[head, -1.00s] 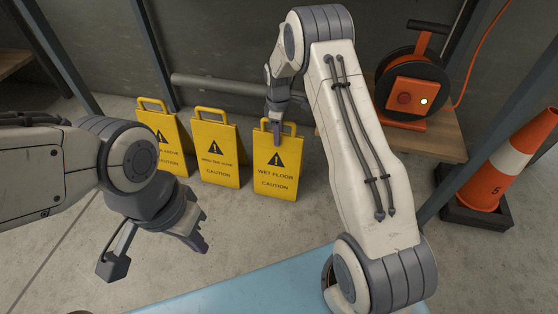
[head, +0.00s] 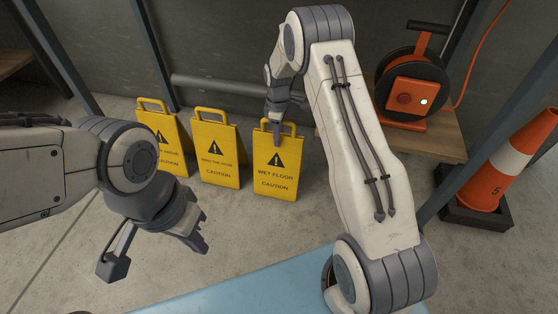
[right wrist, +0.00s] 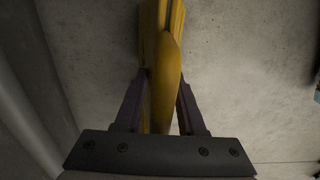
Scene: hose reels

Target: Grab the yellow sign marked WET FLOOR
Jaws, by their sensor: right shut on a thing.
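The yellow WET FLOOR sign (head: 275,176) stands upright on the concrete floor, at the right end of a row of yellow caution signs in the head view. My right gripper (head: 278,132) reaches down to its top edge. In the right wrist view, my right gripper (right wrist: 160,100) has its two fingers on either side of the yellow sign (right wrist: 163,40) and is shut on its top part. My left gripper (head: 160,258) is at the lower left, with its fingers spread wide and nothing between them.
Two other yellow signs stand to the left, a middle one (head: 215,155) and a partly hidden one (head: 160,125). An orange hose reel (head: 408,95) sits on a wooden shelf (head: 440,135). An orange cone (head: 510,165) is at the right. A blue surface (head: 250,290) is in front.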

